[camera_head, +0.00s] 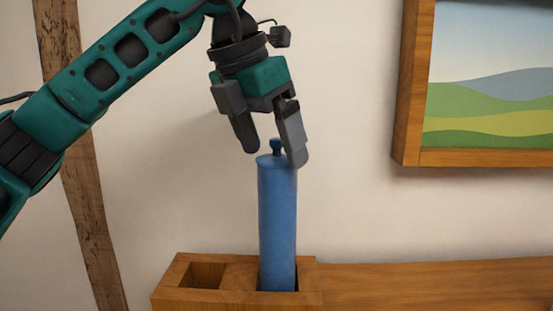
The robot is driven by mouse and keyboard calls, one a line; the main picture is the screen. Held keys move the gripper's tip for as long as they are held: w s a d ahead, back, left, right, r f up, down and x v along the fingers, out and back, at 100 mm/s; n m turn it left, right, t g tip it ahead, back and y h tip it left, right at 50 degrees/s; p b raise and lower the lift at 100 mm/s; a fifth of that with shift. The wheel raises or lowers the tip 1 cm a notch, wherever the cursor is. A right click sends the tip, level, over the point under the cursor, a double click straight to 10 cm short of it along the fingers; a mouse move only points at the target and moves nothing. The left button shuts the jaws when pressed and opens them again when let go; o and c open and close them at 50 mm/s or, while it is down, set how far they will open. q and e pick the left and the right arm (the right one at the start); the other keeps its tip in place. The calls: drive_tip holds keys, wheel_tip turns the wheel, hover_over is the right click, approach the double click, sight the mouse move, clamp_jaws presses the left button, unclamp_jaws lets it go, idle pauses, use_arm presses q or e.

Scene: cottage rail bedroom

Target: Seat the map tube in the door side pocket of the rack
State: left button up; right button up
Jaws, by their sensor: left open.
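The blue map tube (277,225) stands upright in the right-hand pocket of the wooden rack (238,299). Its lower end is inside the pocket and hidden by the rack's front wall. Its lid has a small knob on top. My left gripper (276,158) is open just above the tube's top, with its fingers pointing down. One finger is to the left of the knob and the other overlaps the right side of the lid in the picture. I cannot tell whether either finger touches the tube. My right gripper is not in view.
The rack's left pocket (205,275) is empty. A wooden rail or ledge (430,285) runs off to the right. A framed landscape picture (490,90) hangs on the pale wall at the upper right. A dark timber post (85,200) stands at the left.

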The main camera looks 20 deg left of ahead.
use_arm(q)
drive_tip(key=v, duration=0.8)
drive_tip(key=shift+p, duration=0.35)
